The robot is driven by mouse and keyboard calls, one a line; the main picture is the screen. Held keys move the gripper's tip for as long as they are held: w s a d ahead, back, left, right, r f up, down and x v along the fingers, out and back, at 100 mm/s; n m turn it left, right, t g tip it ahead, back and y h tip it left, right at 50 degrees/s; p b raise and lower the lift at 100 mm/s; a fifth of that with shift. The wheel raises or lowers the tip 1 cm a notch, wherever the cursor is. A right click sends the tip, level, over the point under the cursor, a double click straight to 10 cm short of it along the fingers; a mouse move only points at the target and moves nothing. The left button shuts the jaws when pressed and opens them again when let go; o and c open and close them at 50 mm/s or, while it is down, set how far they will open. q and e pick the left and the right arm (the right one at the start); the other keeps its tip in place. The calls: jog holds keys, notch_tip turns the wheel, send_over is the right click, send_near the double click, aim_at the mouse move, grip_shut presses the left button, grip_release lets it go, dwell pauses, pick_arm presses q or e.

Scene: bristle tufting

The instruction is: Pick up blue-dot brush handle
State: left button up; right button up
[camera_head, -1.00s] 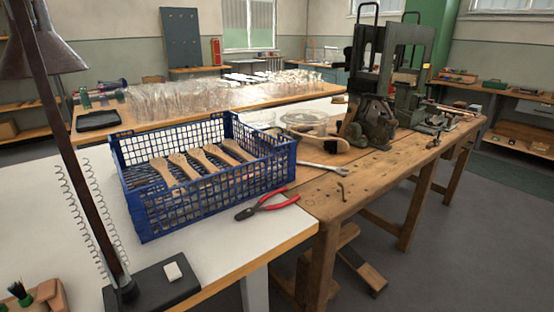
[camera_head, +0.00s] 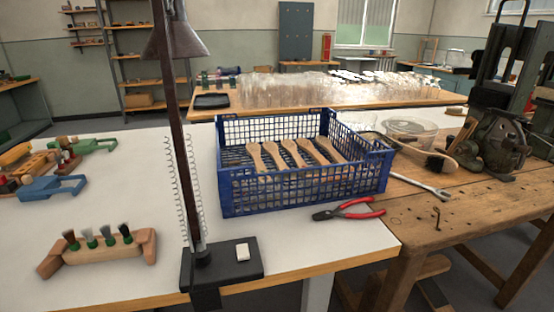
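Several wooden brush handles (camera_head: 292,153) lie side by side in a blue plastic crate (camera_head: 300,190) on the white table. A blue dot cannot be made out on any of them at this size. On the left of the table a wooden holder (camera_head: 100,252) carries several small dark-tipped brushes with green parts. Neither of my grippers is in view.
A lamp post on a black base (camera_head: 222,262) stands in front of the crate's left side. Red-handled pliers (camera_head: 350,209) and a wrench (camera_head: 420,186) lie right of it. White table between holder and crate is mostly clear.

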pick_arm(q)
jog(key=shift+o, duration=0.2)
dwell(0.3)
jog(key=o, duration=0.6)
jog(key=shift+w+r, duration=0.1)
